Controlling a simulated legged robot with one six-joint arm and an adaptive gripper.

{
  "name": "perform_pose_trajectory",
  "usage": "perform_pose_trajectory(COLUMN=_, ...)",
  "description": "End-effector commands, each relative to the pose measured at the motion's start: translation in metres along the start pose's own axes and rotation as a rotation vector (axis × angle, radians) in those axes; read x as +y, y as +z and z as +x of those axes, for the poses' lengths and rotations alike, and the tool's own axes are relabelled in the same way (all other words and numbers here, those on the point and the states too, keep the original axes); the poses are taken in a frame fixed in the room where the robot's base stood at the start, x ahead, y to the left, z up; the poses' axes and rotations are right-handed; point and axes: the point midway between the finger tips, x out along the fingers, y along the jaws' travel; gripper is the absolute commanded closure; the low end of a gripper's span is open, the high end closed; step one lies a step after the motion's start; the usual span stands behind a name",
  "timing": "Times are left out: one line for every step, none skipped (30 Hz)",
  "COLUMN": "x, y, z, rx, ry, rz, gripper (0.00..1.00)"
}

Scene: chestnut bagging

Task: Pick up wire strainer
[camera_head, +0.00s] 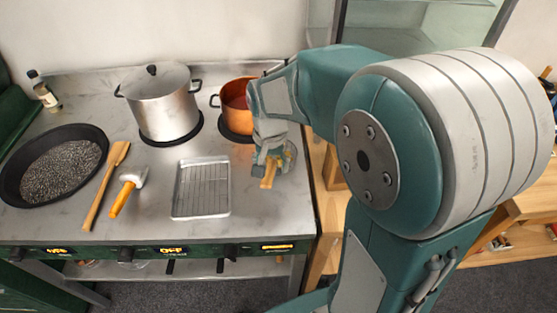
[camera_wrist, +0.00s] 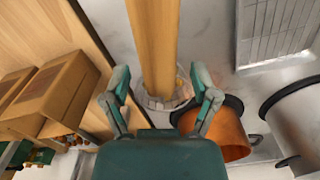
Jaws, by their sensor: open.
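The wire strainer shows in the wrist view as a long wooden handle (camera_wrist: 153,40) running down from the top edge to a round wire basket (camera_wrist: 160,102). My gripper (camera_wrist: 158,74) is open, with one finger on each side of the strainer near where handle and basket meet. The picture does not settle whether the fingers touch it. In the head view my gripper (camera_head: 268,162) is at the right end of the stove top and hides most of the strainer. Only the wooden handle end (camera_head: 267,181) and part of the basket (camera_head: 291,154) show there.
An orange copper pot (camera_head: 234,96) stands just behind my gripper, and a steel pot (camera_head: 165,108) is to its left. A tray with a wire rack (camera_head: 203,188) lies left of the strainer. A pan of chestnuts (camera_head: 101,139) is far left.

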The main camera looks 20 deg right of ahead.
Motion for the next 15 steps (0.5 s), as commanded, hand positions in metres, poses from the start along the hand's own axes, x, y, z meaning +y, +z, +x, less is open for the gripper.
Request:
perform_pose_trajectory(x=-0.0001, y=0.0000, z=0.0003, rx=0.000, ry=0.000, rz=0.000, gripper=0.23)
perform_pose_trajectory(x=-0.0001, y=0.0000, z=0.0001, rx=0.000, ry=0.000, rz=0.000, gripper=0.23)
perform_pose_trajectory(x=-0.0001, y=0.0000, z=0.0001, rx=0.000, ry=0.000, rz=0.000, gripper=0.23)
perform_pose_trajectory(x=-0.0001, y=0.0000, z=0.0000, rx=0.000, ry=0.000, rz=0.000, gripper=0.23)
perform_pose_trajectory(x=-0.0001, y=0.0000, z=0.0000, rx=0.000, ry=0.000, rz=0.000, gripper=0.23)
perform_pose_trajectory(x=-0.0001, y=0.0000, z=0.0000, rx=0.000, ry=0.000, rz=0.000, gripper=0.41)
perform_pose_trajectory(x=-0.0001, y=0.0000, z=-0.0001, rx=0.000, ry=0.000, rz=0.000, gripper=0.54)
perform_pose_trajectory(x=-0.0001, y=0.0000, z=-0.0001, rx=0.000, ry=0.000, rz=0.000, gripper=0.67)
perform_pose_trajectory(x=-0.0001, y=0.0000, z=-0.0001, rx=0.000, ry=0.000, rz=0.000, gripper=0.85)
perform_pose_trajectory(x=-0.0001, y=0.0000, z=-0.0001, rx=0.000, ry=0.000, rz=0.000, gripper=0.99)
perform_pose_trajectory(x=-0.0001, y=0.0001, z=-0.0001, rx=0.000, ry=0.000, rz=0.000, gripper=1.00)
perform_pose_trajectory(x=-0.0001, y=0.0001, z=-0.0001, rx=0.000, ry=0.000, rz=0.000, gripper=1.00)
perform_pose_trajectory(x=-0.0001, y=0.0001, z=-0.0001, rx=0.000, ry=0.000, rz=0.000, gripper=1.00)
perform_pose_trajectory(x=-0.0001, y=0.0001, z=0.0000, rx=0.000, ry=0.000, rz=0.000, gripper=1.00)
perform_pose_trajectory(x=-0.0003, y=-0.0003, z=-0.0005, rx=0.002, ry=-0.001, rz=-0.001, gripper=1.00)
